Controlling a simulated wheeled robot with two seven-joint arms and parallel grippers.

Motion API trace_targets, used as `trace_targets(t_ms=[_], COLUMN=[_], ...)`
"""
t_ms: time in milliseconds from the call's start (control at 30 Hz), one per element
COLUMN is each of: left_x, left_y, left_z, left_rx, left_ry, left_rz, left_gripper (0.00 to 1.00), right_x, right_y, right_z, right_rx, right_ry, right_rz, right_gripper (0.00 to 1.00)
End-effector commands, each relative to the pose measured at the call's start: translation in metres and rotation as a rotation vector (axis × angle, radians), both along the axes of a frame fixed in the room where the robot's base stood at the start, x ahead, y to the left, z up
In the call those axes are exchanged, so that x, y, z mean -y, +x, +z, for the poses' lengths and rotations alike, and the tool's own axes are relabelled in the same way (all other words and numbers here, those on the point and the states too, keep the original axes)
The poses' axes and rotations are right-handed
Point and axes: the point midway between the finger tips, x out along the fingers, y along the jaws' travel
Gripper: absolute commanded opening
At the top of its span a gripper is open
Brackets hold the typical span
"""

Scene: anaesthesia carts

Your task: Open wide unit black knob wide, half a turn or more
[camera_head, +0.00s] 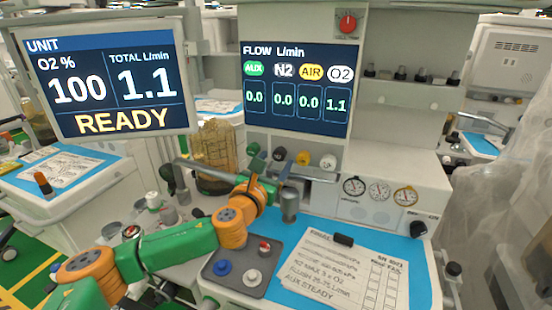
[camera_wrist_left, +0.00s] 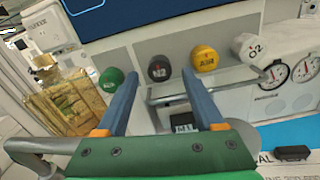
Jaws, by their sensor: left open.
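The black knob marked N2 (camera_head: 279,154) sits in a row on the unit's front, below the flow screen (camera_head: 297,88). In the left wrist view, the black N2 knob (camera_wrist_left: 158,68) faces me, between the green knob (camera_wrist_left: 110,79) and the yellow AIR knob (camera_wrist_left: 205,58). My left gripper (camera_head: 270,181) is in front of the row in the head view. In the left wrist view, my left gripper (camera_wrist_left: 159,80) is open, and its fingers appear on either side of the black knob, with nothing between them. Contact cannot be seen. My right gripper is not in view.
A metal rail (camera_wrist_left: 205,86) runs in front of the knobs. The white O2 knob (camera_head: 328,161) is at the row's right end. A grey tray (camera_head: 222,285) with buttons and a paper sheet (camera_head: 340,268) lie on the worktop. Gauges (camera_head: 379,191) are at right.

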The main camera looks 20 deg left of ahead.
Motion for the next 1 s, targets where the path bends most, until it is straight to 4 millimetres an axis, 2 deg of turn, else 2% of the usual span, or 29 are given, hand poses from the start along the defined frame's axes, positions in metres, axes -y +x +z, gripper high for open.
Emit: trace_targets(t_ms=[167, 433, 600, 700, 1000], left_x=[0.0005, 0.0005, 0.0005, 0.0004, 0.0005], left_y=[0.0116, 0.0129, 0.0128, 0.0128, 0.0127], left_z=[0.0003, 0.0000, 0.0000, 0.0000, 0.0004], left_rx=[0.000, 0.000, 0.000, 0.000, -0.001], left_ry=[0.000, 0.000, 0.000, 0.000, -0.030], left_rz=[-0.001, -0.001, 0.000, 0.000, 0.000], left_gripper=[0.69, 0.69, 0.24, 0.00, 0.00], right_x=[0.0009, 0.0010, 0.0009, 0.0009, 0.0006], right_y=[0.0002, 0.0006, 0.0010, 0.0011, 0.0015], right_z=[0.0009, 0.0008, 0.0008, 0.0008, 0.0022], right_rx=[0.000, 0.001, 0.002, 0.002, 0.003], right_ry=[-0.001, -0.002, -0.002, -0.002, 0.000], right_rz=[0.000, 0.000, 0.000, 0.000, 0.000], right_gripper=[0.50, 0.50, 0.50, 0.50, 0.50])
